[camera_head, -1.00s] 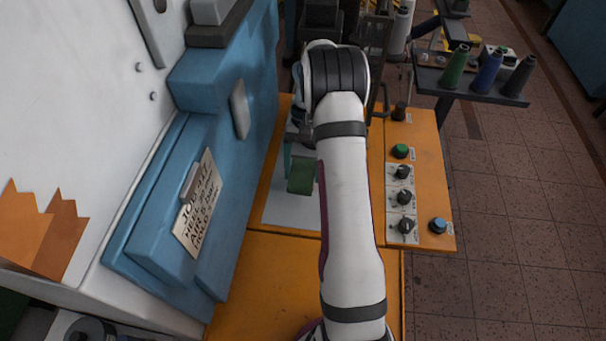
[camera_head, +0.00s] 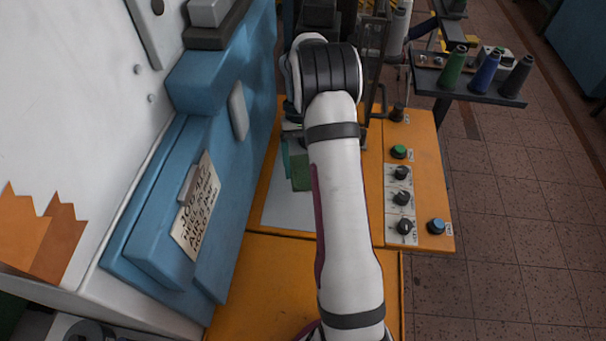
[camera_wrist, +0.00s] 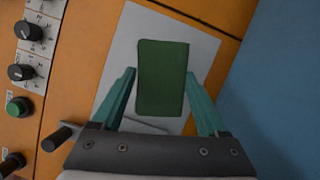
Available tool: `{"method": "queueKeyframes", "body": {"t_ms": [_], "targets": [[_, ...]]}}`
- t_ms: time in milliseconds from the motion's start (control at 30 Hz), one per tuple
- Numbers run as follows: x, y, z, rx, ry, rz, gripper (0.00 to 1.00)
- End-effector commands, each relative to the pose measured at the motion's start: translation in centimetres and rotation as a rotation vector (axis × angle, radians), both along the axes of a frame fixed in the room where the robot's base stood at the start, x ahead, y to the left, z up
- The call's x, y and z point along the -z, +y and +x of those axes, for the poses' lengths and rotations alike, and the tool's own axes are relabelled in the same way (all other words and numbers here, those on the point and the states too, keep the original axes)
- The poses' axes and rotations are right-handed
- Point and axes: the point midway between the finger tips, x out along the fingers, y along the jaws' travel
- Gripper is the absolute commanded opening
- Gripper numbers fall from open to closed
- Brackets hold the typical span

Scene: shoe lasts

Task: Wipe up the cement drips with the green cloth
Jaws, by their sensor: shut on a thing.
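The green cloth (camera_wrist: 163,78) is a flat dark green rectangle between my gripper's two teal fingers in the wrist view. In the head view the cloth (camera_head: 301,172) shows just left of my arm, over the pale sheet. My gripper (camera_wrist: 161,85) is shut on the cloth; in the head view it is mostly hidden behind my arm. The pale grey sheet (camera_head: 285,211) lies on the orange table, and also shows in the wrist view (camera_wrist: 122,62). I cannot make out any cement drips; the cloth, gripper and arm cover part of the sheet.
The orange table (camera_head: 265,275) has a panel of knobs (camera_head: 402,198), a green button (camera_head: 399,152) and a blue knob (camera_head: 436,226) on the right. A blue machine (camera_head: 165,225) with a paper notice stands close on the left. Thread cones (camera_head: 487,72) stand on a shelf at the upper right.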

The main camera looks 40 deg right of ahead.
Motion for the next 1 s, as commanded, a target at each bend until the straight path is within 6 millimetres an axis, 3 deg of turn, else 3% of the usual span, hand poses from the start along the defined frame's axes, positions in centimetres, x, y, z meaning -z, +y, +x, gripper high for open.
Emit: {"method": "queueKeyframes", "body": {"t_ms": [100, 233, 467, 1000], "targets": [[0.0, -0.3, 0.0, -0.292, 0.004, -0.002, 0.24], [0.0, -0.7, 0.0, -0.493, 0.016, 0.003, 0.24], [1.0, -0.8, 0.0, -0.510, 0.018, 0.006, 0.24], [5.8, -0.7, 0.0, -0.506, 0.018, 0.005, 0.24]]}}
